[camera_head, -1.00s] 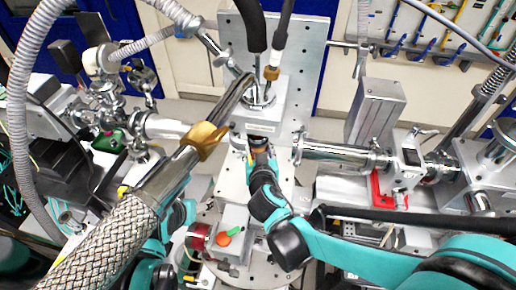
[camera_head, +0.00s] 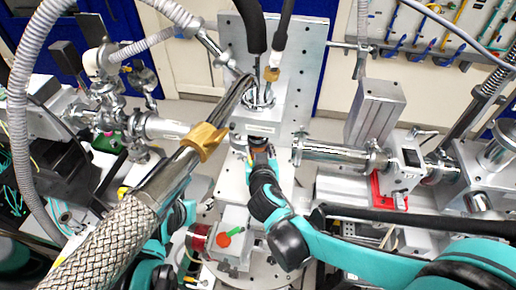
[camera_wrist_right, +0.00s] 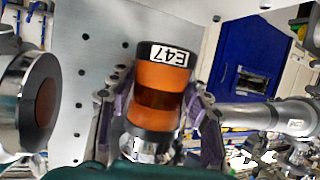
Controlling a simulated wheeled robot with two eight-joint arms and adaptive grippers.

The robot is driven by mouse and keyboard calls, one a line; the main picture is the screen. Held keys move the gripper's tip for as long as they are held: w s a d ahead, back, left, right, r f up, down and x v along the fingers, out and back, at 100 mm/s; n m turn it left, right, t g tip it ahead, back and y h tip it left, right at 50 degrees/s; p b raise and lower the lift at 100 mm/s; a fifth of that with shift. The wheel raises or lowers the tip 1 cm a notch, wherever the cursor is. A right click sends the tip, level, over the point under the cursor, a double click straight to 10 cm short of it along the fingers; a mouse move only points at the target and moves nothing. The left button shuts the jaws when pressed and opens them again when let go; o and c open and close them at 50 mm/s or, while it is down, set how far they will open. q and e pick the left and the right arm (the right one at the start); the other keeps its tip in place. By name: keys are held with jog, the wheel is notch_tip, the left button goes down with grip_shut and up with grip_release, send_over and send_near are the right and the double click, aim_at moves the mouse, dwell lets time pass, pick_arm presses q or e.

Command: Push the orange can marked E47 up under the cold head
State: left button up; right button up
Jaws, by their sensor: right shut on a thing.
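The orange can marked E47 (camera_wrist_right: 160,97) has a dark band with a white label at one end and a darker band round its middle. My right gripper (camera_wrist_right: 158,108) is shut on it, with a finger on each side, in the right wrist view. In the head view my right gripper (camera_head: 261,157) is directly below the silver cold head (camera_head: 259,104), and the can is mostly hidden there. I cannot tell whether the can touches the cold head. My left gripper is not in view; only teal parts of my left arm show at lower left.
A braided hose (camera_head: 115,240) with a gold collar crosses the left front. Steel beam pipes (camera_head: 335,154) stand at both sides of the middle. An upright perforated plate (camera_head: 300,70) is behind the cold head. A box with a red-and-green top (camera_head: 231,238) sits below.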

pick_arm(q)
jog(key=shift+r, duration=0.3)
pick_arm(e)
jog(key=shift+r, duration=0.4)
dwell(0.5)
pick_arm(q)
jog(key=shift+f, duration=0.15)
pick_arm(e)
jog(key=shift+f, duration=0.15)
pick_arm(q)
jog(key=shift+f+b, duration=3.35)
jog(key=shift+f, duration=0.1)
pick_arm(e)
jog(key=shift+f, duration=3.65)
pick_arm(q)
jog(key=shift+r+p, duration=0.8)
jog(key=shift+p, duration=0.05)
pick_arm(e)
jog(key=shift+s+a, duration=0.5)
jog(key=shift+s, duration=2.05)
jog(key=shift+s+a, duration=0.5)
jog(key=shift+s, duration=2.05)
jog(key=shift+s+a, duration=0.5)
jog(key=shift+s, duration=2.3)
